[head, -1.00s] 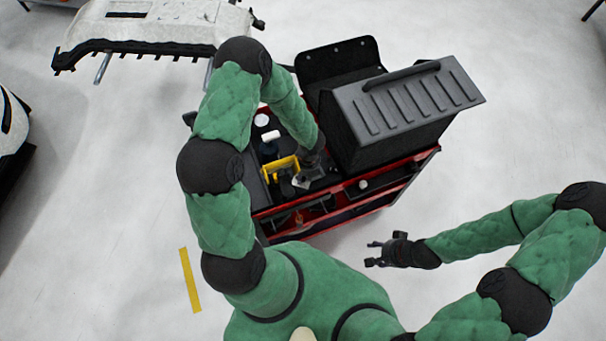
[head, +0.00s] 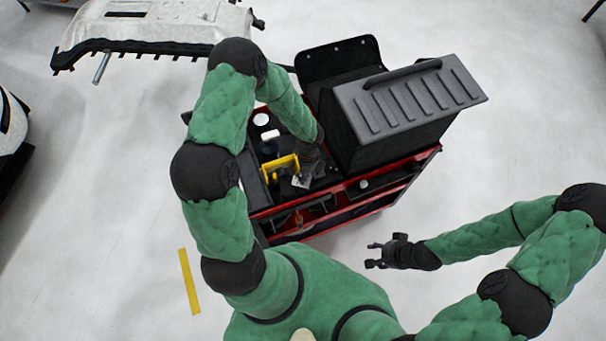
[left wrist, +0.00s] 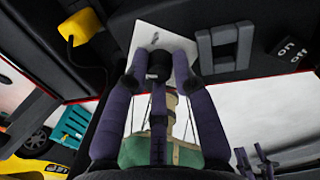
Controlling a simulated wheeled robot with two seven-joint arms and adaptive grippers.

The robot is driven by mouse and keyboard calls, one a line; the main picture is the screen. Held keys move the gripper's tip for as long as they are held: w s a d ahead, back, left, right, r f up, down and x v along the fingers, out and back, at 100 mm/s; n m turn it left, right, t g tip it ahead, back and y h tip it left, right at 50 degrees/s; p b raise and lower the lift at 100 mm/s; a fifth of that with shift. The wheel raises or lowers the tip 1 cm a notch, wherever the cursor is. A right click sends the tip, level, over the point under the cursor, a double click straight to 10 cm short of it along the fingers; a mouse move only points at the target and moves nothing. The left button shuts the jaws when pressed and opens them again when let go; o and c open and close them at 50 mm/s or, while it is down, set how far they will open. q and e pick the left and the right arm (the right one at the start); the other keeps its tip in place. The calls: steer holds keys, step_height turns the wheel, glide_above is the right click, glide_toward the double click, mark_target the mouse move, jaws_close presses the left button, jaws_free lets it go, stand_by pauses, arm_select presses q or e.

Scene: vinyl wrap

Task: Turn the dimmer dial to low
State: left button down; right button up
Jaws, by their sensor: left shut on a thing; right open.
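The dimmer dial (left wrist: 158,62) is a small black knob on a white plate (left wrist: 150,32) in the left wrist view. The plate also shows in the head view (head: 298,182) on top of the red cart. The fingers of my left gripper (left wrist: 160,80) are closed around the dial, covering much of it; a light mark shows on the plate above it. In the head view my left gripper (head: 308,172) points down at the plate. My right gripper (head: 375,255) is open and empty, off the cart's front right side.
A grey rocker switch (left wrist: 224,47) and an on/off label (left wrist: 289,50) lie right of the plate. A yellow part (head: 279,166) stands close left of my left gripper. A large black box (head: 400,115) bounds the cart's right.

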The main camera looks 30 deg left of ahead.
arm_select(q)
steer(key=shift+w+a+r+n, duration=0.1)
steer(key=shift+w+a+n, duration=0.05)
steer(key=shift+n, duration=0.15)
steer(key=c, duration=1.3)
jaws_free()
step_height(320, 180, up, 12)
steer(key=w, duration=0.1)
steer(key=shift+d, duration=0.3)
